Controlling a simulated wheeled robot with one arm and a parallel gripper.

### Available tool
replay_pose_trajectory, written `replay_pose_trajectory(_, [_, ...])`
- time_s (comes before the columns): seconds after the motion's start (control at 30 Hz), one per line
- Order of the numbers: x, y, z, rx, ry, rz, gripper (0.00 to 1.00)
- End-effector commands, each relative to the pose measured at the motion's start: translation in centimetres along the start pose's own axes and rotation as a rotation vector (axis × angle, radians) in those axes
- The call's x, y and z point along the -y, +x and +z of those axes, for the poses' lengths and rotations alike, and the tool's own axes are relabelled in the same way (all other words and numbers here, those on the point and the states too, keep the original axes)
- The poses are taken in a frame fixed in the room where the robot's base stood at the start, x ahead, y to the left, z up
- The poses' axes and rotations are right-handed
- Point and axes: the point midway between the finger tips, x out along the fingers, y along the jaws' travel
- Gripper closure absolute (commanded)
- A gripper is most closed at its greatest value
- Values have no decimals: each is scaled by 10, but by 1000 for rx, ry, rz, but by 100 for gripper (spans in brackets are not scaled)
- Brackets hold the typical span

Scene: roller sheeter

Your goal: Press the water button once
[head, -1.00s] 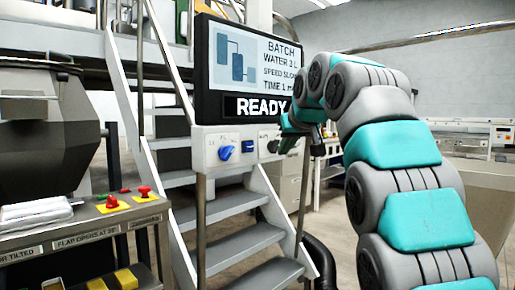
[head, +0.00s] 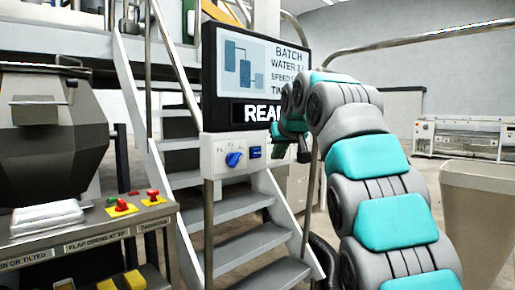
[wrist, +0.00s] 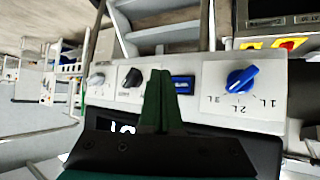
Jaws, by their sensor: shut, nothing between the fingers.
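The blue rectangular water button (head: 254,152) is on the white control panel (head: 215,162), just right of the blue dial (head: 234,159). In the wrist view the button (wrist: 182,83) shows close to the right of my fingers, and the dial (wrist: 240,80) with litre marks is farther right. My gripper (wrist: 160,75) is shut and empty. In the head view my gripper (head: 304,156) is right of the button and hides the panel's right end. I cannot tell whether the fingers touch the panel.
A screen (head: 240,70) above the panel shows batch settings and a partly hidden READY. A black knob (wrist: 132,78) and a grey knob (wrist: 97,80) are left of my fingers in the wrist view. Stairs (head: 235,250) stand behind the panel; a bench with red buttons (head: 122,205) is at left.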

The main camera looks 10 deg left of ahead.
Motion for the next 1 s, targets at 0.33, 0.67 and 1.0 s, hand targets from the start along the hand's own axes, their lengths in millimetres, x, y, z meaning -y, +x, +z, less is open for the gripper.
replay_pose_trajectory(0.33, [19, 23, -19, 2, -1, -1, 100])
replay_pose_trajectory(0.67, [20, 25, -19, 0, -1, -1, 100])
replay_pose_trajectory(1.0, [20, 25, -19, 0, -1, 0, 100])
